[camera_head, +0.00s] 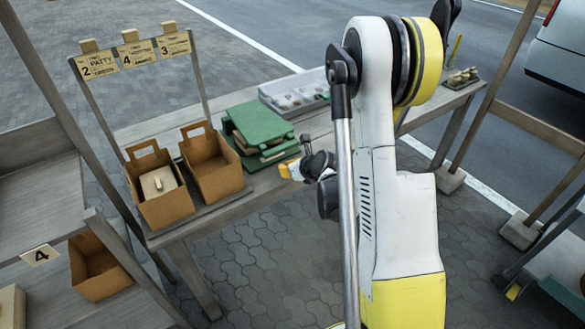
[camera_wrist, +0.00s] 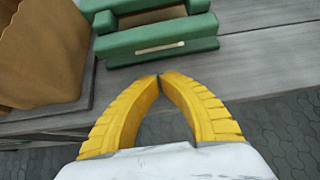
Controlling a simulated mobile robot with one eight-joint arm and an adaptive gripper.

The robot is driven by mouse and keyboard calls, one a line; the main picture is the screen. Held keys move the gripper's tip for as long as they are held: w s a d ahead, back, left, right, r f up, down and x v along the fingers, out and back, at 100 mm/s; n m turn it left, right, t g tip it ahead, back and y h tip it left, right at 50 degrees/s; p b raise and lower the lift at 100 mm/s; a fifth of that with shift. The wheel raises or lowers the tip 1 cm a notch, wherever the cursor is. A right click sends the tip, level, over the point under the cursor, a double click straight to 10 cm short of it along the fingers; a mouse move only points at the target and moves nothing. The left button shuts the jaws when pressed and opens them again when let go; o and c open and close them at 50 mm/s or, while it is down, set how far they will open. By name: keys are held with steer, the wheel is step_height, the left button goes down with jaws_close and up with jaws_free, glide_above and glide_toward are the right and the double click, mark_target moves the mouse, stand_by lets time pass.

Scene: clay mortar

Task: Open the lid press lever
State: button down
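The green press (camera_head: 262,122) stands on the grey wooden table, with a flat green top over a lower green part and tan material between them at the front. In the wrist view its green front (camera_wrist: 125,47) lies just ahead of my fingers, with a thin pale strip (camera_wrist: 160,48) across it. I cannot tell which part is the lever. My gripper (camera_wrist: 160,77) has its yellow fingertips together with nothing between them, apart from the press. In the head view my gripper (camera_head: 289,170) is at the table's front edge, before the press, partly hidden by my arm.
Two brown handled boxes stand left of the press, one (camera_head: 163,207) with a pale block inside, the other (camera_head: 215,180) close beside the press. A grey tray (camera_head: 270,92) with small pieces lies behind it. Numbered signs (camera_head: 137,53) stand behind the boxes. Bare table (camera_wrist: 265,65) shows right of the press.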

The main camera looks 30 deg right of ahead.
steer(key=shift+x, duration=0.95)
steer(key=shift+w+r, duration=0.1)
steer(key=shift+r, duration=0.2)
step_height(320, 180, up, 2)
steer(key=shift+r+b, duration=0.1)
steer(key=shift+b, duration=0.25)
steer(key=shift+r, duration=0.6)
